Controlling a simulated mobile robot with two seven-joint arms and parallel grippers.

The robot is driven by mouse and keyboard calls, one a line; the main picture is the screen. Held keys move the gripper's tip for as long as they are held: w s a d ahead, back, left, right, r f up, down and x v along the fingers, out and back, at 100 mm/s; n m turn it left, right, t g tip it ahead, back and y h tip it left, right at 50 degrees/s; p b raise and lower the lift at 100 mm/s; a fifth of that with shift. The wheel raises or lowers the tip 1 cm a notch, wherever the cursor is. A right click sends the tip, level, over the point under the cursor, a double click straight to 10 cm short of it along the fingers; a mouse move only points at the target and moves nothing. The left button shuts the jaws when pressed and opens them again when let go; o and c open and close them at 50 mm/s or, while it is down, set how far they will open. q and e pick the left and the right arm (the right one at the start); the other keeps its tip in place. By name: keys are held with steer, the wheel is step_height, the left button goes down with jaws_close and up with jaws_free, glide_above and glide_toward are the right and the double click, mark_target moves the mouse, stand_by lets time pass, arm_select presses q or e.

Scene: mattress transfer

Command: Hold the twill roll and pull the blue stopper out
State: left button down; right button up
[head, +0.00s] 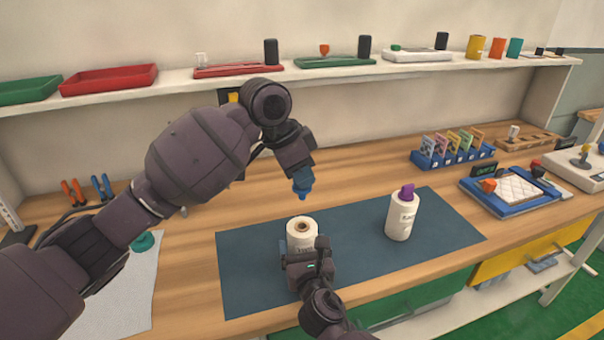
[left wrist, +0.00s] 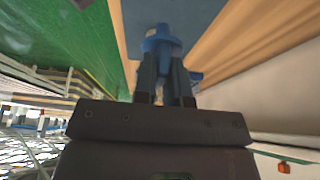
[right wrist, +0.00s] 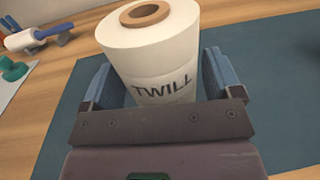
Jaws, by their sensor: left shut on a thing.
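The white twill roll (head: 301,232) stands upright on the dark blue mat, its brown-rimmed top hole open. It fills the middle of the right wrist view (right wrist: 160,60), with "TWILL" facing me. My right gripper (head: 308,262) has one finger on each side of the roll, and the blue pads appear to touch its sides low down. My left gripper (head: 300,178) is shut on the blue stopper (head: 302,187), holding it in the air above the roll, clear of the hole. The stopper also shows between the fingers in the left wrist view (left wrist: 160,40).
A second white roll with a purple stopper (head: 403,217) stands right on the mat (head: 350,275). A blue rack of cards (head: 453,150) and a blue-framed tray (head: 512,192) lie beyond the mat to the right. A shelf (head: 180,85) with trays and cylinders runs above the bench.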

steer(key=shift+o, duration=1.1)
